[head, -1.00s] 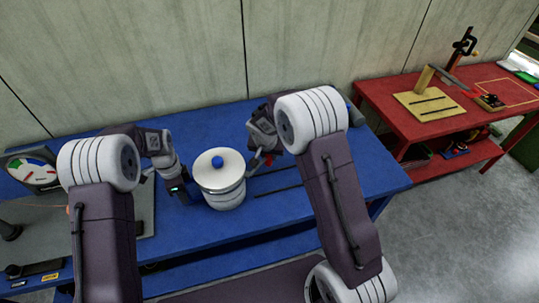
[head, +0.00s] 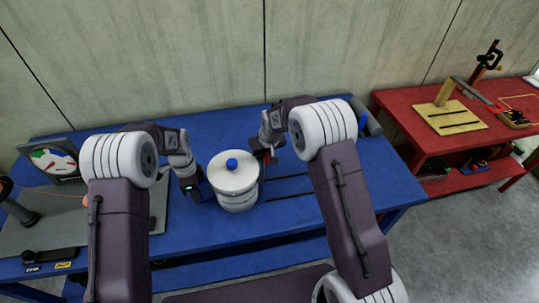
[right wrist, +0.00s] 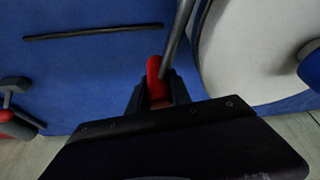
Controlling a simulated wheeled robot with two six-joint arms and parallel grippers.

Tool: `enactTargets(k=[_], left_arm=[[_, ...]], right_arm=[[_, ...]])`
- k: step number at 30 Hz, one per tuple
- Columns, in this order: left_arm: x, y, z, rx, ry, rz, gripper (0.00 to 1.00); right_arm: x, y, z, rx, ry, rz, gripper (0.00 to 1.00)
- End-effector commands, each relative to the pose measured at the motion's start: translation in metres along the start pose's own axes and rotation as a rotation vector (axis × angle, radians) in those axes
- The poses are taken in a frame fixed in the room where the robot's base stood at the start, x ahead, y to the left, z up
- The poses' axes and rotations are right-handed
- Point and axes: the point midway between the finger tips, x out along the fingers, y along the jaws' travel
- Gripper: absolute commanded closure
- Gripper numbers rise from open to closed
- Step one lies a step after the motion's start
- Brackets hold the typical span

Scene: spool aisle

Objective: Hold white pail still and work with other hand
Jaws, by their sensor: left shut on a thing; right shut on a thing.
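The white pail (head: 238,200) stands upright on the blue bench, with a pale lid (head: 232,177) and a blue knob (head: 231,162) on top. It also shows in part at the right of the right wrist view (right wrist: 245,60). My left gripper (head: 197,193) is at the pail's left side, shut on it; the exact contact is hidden. My right gripper (head: 266,156) is just right of and behind the pail. It is shut on the red handle (right wrist: 154,75) of a grey-rodded tool (right wrist: 178,38), whose rod runs close beside the pail. The rod's far end is out of view.
The blue bench (head: 335,215) has dark slots right of the pail. A grey board (head: 110,225) and a dial panel (head: 52,162) are at the left. A red bench (head: 400,105) stands at the right. The wall is close behind.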

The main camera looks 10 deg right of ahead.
Motion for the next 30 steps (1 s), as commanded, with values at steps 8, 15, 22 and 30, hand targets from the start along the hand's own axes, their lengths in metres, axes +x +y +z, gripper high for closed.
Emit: enactTargets(k=[8,15,22,30], left_arm=[[-0.001,0.0,-0.001,-0.001,0.001,0.0,1.0],[-0.001,0.0,-0.001,-0.001,0.001,0.0,1.0],[-0.001,0.0,-0.001,0.0,0.001,-0.001,1.0],[-0.001,0.0,-0.001,0.0,0.002,-0.001,1.0]], right_arm=[[0.001,-0.011,-0.004,-0.089,0.001,-0.037,1.0],[0.002,-0.013,-0.005,-0.111,0.001,-0.046,1.0],[0.002,-0.014,-0.005,-0.113,0.001,-0.047,1.0],[0.002,-0.014,-0.005,-0.112,0.0,-0.047,0.53]])
